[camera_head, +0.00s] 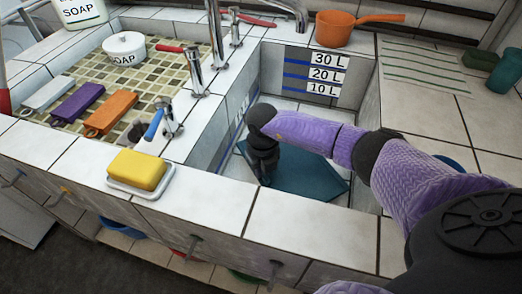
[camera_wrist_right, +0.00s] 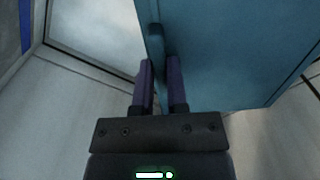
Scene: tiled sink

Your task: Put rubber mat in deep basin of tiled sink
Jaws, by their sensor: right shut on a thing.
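The rubber mat (camera_head: 312,180) is a teal-blue flat sheet. In the head view it lies within the deep basin (camera_head: 346,102) of the tiled sink, below the rim. My right arm reaches down into this basin, and my right gripper (camera_head: 265,178) is at the mat's left part. In the right wrist view the gripper's fingers (camera_wrist_right: 160,72) are shut on an edge of the mat (camera_wrist_right: 235,55), which spreads up and to the right. I cannot tell whether the mat touches the basin floor. My left gripper is in neither view.
Litre marks (camera_head: 325,74) show on the basin's back wall. A yellow sponge (camera_head: 137,169) sits in a dish on the front ledge. Taps (camera_head: 194,72) stand left of the basin, beside a shallow tiled area with several coloured blocks.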

